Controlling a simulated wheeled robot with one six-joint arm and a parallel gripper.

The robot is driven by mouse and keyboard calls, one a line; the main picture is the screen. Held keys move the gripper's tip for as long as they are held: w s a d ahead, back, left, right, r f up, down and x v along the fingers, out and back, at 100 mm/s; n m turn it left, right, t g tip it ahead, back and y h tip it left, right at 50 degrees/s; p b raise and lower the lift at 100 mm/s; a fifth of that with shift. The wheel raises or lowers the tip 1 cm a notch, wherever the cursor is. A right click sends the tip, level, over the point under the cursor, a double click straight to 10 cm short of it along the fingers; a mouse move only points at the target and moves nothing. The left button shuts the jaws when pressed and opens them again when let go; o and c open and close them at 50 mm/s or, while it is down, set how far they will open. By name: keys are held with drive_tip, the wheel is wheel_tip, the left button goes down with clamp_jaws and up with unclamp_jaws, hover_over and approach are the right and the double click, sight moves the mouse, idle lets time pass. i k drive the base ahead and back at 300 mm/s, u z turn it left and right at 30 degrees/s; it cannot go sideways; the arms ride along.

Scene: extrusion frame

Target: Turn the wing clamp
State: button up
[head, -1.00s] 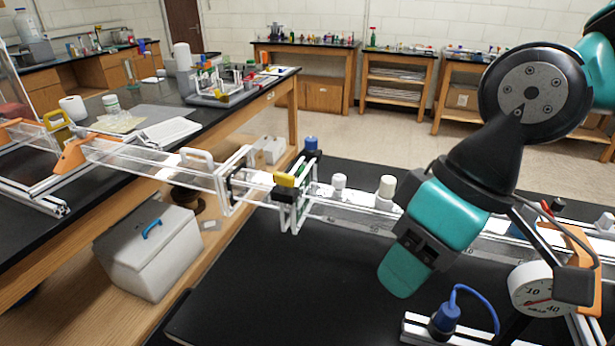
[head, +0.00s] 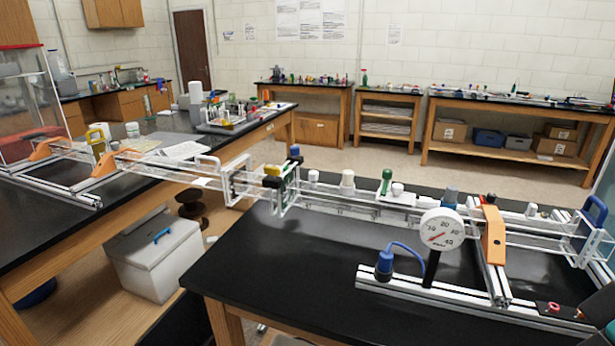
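A clear rail assembly crosses between two black benches, and I cannot tell for sure which part of it is the wing clamp. At its middle joint, a yellow block (head: 272,169) and a blue knob (head: 294,151) sit on a dark and white bracket. Farther right along the rail stand a white knob (head: 347,178) and a green handle (head: 386,180). My gripper is not in view. Only dark and teal parts of my arm show at the lower right edge.
A dial gauge (head: 442,229) stands on the near bench, with a blue fitting (head: 384,262) and hose beside it. An orange bracket (head: 493,235) is right of it. The near bench's left front is clear. A white box (head: 155,255) stands in the gap between benches.

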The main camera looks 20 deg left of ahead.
sight(273, 172)
drive_tip(key=u, duration=0.45)
drive_tip(key=i, duration=0.45)
drive_tip(key=u, duration=0.4)
